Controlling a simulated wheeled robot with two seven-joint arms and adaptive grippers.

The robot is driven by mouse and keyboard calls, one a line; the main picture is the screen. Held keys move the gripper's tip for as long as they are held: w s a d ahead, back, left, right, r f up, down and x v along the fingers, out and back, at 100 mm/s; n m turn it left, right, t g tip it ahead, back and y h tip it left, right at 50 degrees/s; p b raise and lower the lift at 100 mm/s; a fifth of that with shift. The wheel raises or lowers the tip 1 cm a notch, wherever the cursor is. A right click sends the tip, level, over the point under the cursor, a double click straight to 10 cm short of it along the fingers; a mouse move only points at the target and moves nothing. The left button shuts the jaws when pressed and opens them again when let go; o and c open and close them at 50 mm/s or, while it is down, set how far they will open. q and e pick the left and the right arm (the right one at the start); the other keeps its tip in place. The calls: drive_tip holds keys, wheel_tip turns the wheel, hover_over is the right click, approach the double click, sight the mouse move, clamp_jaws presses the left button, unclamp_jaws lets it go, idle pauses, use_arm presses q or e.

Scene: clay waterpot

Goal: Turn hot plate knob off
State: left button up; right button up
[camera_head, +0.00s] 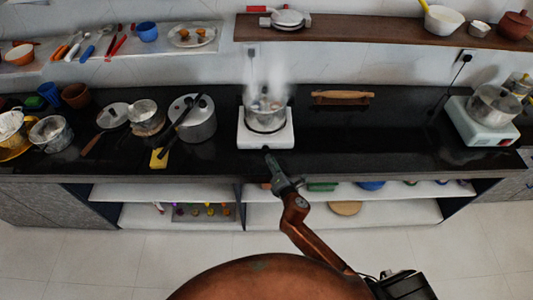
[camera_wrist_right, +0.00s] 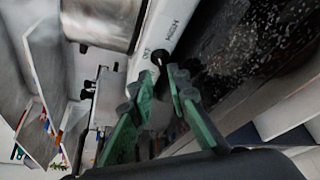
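The white hot plate (camera_head: 252,141) stands on the black counter with a steaming metal pot (camera_head: 265,121) on it. In the right wrist view, the hot plate's white front edge (camera_wrist_right: 175,30) carries dark lettering and a small black knob (camera_wrist_right: 160,57). My right gripper (camera_head: 269,162) is at the counter's front edge, just below the hot plate's front. In the wrist view its green fingers (camera_wrist_right: 162,78) are apart, with the knob just beyond and between the tips. I cannot tell whether they touch it. The pot (camera_wrist_right: 100,20) also shows there. My left gripper is not in view.
Pots and a lidded cooker (camera_head: 197,127) stand left on the counter. A rolling pin (camera_head: 342,97) lies behind right, and a second cooker (camera_head: 480,126) stands far right. The counter between (camera_head: 370,140) is clear. Open shelves (camera_head: 390,212) lie below.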

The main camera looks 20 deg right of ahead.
sight(267, 151)
drive_tip(key=shift+b+x, duration=0.4)
drive_tip(key=shift+x, duration=2.25)
drive_tip(key=shift+d, duration=0.1)
clamp_jaws()
